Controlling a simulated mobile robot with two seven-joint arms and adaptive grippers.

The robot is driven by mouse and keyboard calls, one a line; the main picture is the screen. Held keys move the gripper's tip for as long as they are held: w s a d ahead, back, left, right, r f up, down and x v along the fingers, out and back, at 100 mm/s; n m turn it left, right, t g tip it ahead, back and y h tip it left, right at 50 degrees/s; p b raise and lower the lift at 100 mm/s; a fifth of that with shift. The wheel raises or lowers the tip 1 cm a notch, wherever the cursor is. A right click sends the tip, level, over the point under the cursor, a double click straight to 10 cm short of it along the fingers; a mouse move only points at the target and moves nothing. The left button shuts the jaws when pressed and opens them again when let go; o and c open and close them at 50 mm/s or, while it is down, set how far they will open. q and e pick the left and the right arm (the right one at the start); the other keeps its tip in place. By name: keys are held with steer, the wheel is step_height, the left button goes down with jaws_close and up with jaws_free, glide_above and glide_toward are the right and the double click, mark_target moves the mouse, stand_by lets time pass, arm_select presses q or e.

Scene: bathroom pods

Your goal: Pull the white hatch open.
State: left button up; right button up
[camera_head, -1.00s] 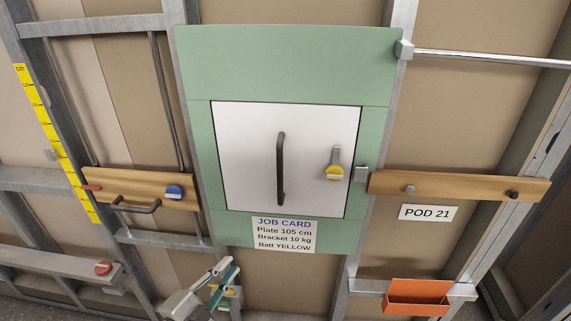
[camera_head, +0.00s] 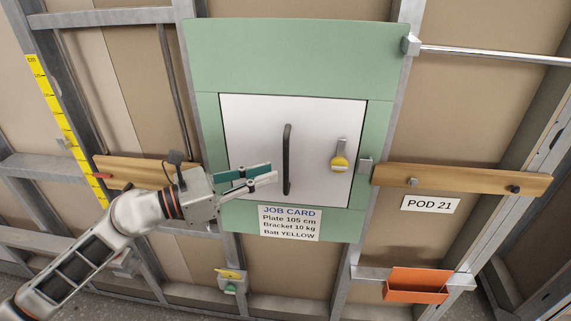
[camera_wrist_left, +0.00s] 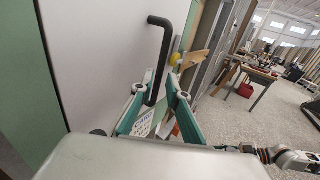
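The white hatch (camera_head: 258,115) sits flush in a green panel in the head view and looks shut. Its dark upright bar handle (camera_head: 287,160) is near the middle; it also shows in the wrist view (camera_wrist_left: 165,50). A yellow-and-grey latch (camera_head: 339,158) is on the hatch's right side. My left gripper (camera_head: 274,174) is in front of the hatch's lower left, fingertips just left of the handle's lower half. In the wrist view its fingers (camera_wrist_left: 161,85) are apart, with the handle's lower end appearing between them. Contact cannot be told. An arm at the wrist view's right edge may be my right one.
A job card (camera_head: 289,223) is below the hatch. A wooden board (camera_head: 460,179) and an orange bin (camera_head: 416,286) are at right. A metal rail (camera_head: 490,57) runs at upper right. My left arm partly covers the left board (camera_head: 120,169).

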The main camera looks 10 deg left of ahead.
mark_target(286, 193)
arm_select(q)
steer(key=p+x, duration=0.1)
steer(key=x, duration=0.4)
steer(key=shift+w+d, duration=0.2)
steer(key=shift+d, duration=0.05)
jaws_close()
